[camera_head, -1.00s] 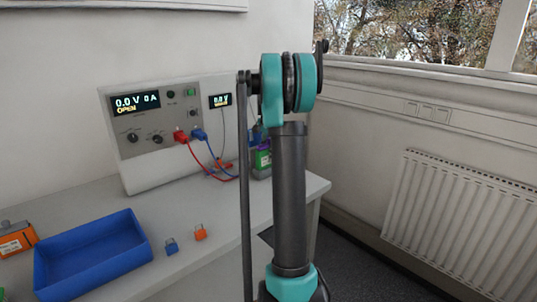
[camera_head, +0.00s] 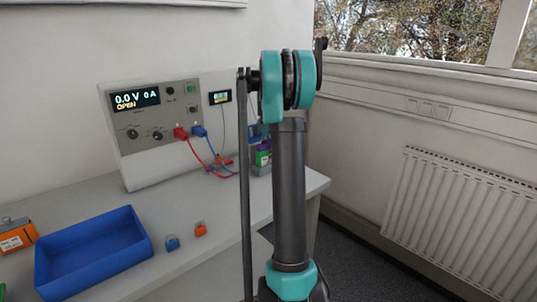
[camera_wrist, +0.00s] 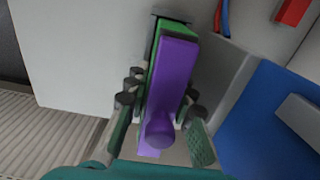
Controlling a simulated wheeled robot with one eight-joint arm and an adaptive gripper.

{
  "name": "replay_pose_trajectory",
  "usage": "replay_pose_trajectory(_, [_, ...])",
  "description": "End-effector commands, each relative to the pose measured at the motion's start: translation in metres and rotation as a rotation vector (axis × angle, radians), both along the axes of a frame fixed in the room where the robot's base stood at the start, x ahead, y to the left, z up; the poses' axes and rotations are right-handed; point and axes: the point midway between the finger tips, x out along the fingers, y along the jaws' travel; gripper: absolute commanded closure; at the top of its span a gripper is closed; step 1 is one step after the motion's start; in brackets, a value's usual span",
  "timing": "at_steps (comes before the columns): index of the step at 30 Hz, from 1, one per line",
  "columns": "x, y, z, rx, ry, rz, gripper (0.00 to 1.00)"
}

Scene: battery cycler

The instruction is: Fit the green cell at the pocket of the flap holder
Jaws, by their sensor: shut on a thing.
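The green cell (camera_head: 263,158) stands upright at the back of the bench in the head view, partly behind my arm. In the wrist view its green side (camera_wrist: 158,45) shows along a long purple piece (camera_wrist: 173,75), which covers most of it. The purple piece has a rounded knob at its near end. My gripper (camera_wrist: 161,92) has a finger on each side of the purple piece and is shut on it. In the head view my gripper is hidden. The holder's pocket is hidden, so I cannot tell how the cell sits in it.
A grey cycler (camera_head: 160,135) with red and blue leads stands against the wall. A blue tray (camera_head: 95,262) lies at the front left, beside an orange cell (camera_head: 15,238). Small blue (camera_head: 172,243) and orange (camera_head: 200,229) pieces lie right of the tray. The bench ends at right.

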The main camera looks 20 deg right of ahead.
Motion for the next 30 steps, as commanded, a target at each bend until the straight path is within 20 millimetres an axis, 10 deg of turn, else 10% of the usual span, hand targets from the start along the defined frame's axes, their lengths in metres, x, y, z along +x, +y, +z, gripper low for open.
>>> replay_pose_trajectory(21, [0.0000, 0.0000, -0.0082, 0.000, 0.000, 0.000, 1.00])
replay_pose_trajectory(22, [0.0000, 0.0000, -0.0082, 0.000, 0.000, 0.000, 0.74])
replay_pose_trajectory(30, [0.0000, 0.0001, -0.0083, 0.000, 0.000, 0.000, 0.52])
